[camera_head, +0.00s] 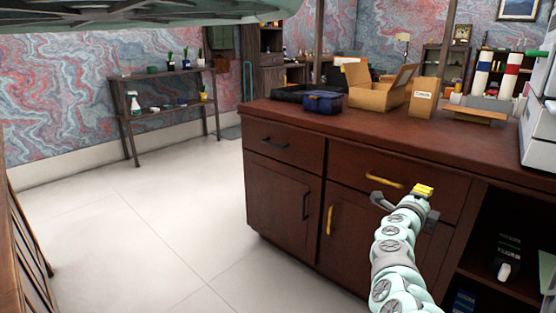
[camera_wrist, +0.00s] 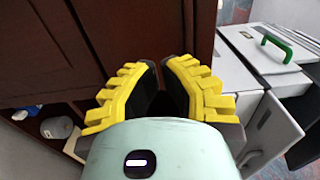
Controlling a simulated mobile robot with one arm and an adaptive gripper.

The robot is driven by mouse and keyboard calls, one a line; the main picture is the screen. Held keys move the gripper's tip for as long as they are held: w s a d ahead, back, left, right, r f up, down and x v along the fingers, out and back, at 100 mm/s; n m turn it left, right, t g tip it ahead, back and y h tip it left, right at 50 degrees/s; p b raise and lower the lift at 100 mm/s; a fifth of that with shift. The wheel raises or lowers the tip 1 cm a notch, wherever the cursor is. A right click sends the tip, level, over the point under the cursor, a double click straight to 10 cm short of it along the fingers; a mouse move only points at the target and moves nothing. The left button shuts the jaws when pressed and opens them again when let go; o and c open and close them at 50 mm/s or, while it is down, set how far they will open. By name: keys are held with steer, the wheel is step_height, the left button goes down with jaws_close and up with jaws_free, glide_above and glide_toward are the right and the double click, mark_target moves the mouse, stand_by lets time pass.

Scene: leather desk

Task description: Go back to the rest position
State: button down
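My gripper (camera_head: 424,190) is raised in front of the dark wooden cabinet (camera_head: 284,189), near its right-hand drawer. It looks empty. In the wrist view my gripper (camera_wrist: 160,72) shows two yellow ridged fingers with black pads. They stand apart, with dark wood visible in the gap between them. My pale green arm rises from the bottom edge of the head view.
A yellow drawer handle (camera_head: 384,181) is just left of my gripper. The desk top holds an open cardboard box (camera_head: 378,95), a blue box (camera_head: 323,102) and a smaller carton (camera_head: 422,98). Open shelves (camera_head: 509,245) are at right. The tiled floor (camera_head: 140,225) at left is clear.

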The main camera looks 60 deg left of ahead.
steer(key=shift+a+v, duration=0.15)
steer(key=shift+v, duration=0.55)
steer(key=shift+a+v, duration=0.15)
steer(key=shift+v, duration=0.5)
